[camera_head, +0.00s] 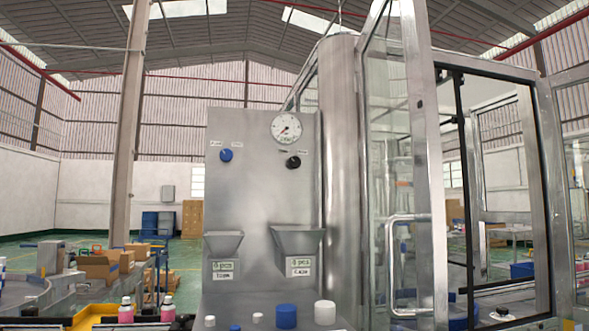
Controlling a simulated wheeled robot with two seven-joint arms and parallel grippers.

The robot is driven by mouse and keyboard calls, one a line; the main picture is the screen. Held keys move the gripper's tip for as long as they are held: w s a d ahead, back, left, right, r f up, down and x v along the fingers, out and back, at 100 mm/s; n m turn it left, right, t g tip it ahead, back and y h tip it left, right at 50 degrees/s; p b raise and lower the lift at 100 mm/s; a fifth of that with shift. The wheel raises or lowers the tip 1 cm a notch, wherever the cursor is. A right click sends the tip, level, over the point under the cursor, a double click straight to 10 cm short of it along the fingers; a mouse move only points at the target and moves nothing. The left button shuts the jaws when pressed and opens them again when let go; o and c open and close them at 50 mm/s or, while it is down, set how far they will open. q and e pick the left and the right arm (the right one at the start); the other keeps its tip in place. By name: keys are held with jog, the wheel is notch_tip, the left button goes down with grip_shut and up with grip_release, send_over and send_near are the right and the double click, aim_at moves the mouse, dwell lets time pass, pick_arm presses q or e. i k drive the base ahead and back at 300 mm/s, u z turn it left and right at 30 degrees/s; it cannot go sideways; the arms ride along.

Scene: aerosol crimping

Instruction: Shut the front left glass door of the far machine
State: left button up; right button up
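A glass door (426,160) with a thick metal frame stands in the right half of the view, on a tall machine. I see it at a steep angle, and it seems to be swung open towards me. A bent metal handle (391,262) is on it, low down. To its right is a framed opening (548,190) with black inner bars, through which the hall behind shows. The door's lower end is cut off by the picture edge. I cannot make out either of my grippers in this view.
A steel panel (255,180) with a gauge (286,127), knobs and two chutes stands left of the door. Blue and white caps (286,316) sit on its ledge. Pink bottles (126,312) and a yellow-edged tray (85,318) are at the lower left.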

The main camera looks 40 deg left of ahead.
aim_at(432, 312)
jog(key=u, duration=0.9)
jog(key=i, duration=1)
jog(key=z, duration=1.55)
jog(key=k, duration=0.7)
jog(key=u, duration=0.75)
